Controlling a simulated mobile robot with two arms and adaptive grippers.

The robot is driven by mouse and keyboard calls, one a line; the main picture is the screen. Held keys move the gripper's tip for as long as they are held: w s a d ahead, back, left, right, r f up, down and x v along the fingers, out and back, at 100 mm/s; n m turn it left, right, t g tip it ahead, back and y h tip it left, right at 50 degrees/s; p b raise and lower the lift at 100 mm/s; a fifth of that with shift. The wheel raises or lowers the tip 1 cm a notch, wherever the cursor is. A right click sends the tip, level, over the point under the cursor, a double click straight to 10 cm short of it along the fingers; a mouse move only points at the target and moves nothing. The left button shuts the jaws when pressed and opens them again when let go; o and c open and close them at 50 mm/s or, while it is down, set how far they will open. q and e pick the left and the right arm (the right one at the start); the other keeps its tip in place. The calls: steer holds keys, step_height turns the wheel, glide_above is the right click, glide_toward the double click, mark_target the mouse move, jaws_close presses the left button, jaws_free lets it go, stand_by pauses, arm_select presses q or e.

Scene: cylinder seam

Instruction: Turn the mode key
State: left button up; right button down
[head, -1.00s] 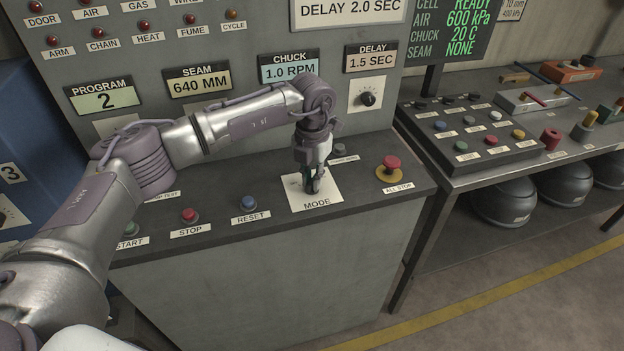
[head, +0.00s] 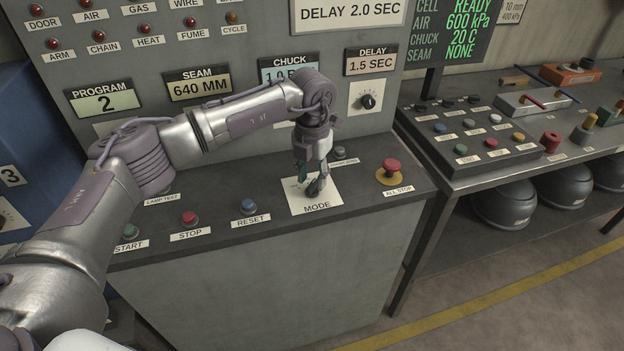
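The white MODE plate (head: 332,195) lies on the sloping console top, between the RESET button and the ALL STOP button. My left gripper (head: 311,184) points down over the middle of this plate. Its two dark fingers show apart, with a gap between them. The mode key is at or behind the fingertips and I cannot make it out clearly, nor which way it points. I cannot tell whether a finger touches it. My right gripper is not in view.
A blue RESET button (head: 248,206) and a red STOP button (head: 189,218) sit left of the plate. The red ALL STOP mushroom button (head: 391,168) is close on the right. A grey button (head: 339,152) is just behind the gripper. The upright panel stands behind.

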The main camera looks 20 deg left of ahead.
mark_target(312, 184)
arm_select(q)
step_height(312, 184, up, 11)
steer(key=shift+f, duration=0.2)
steer(key=shift+s+f, duration=0.1)
stand_by(0.4)
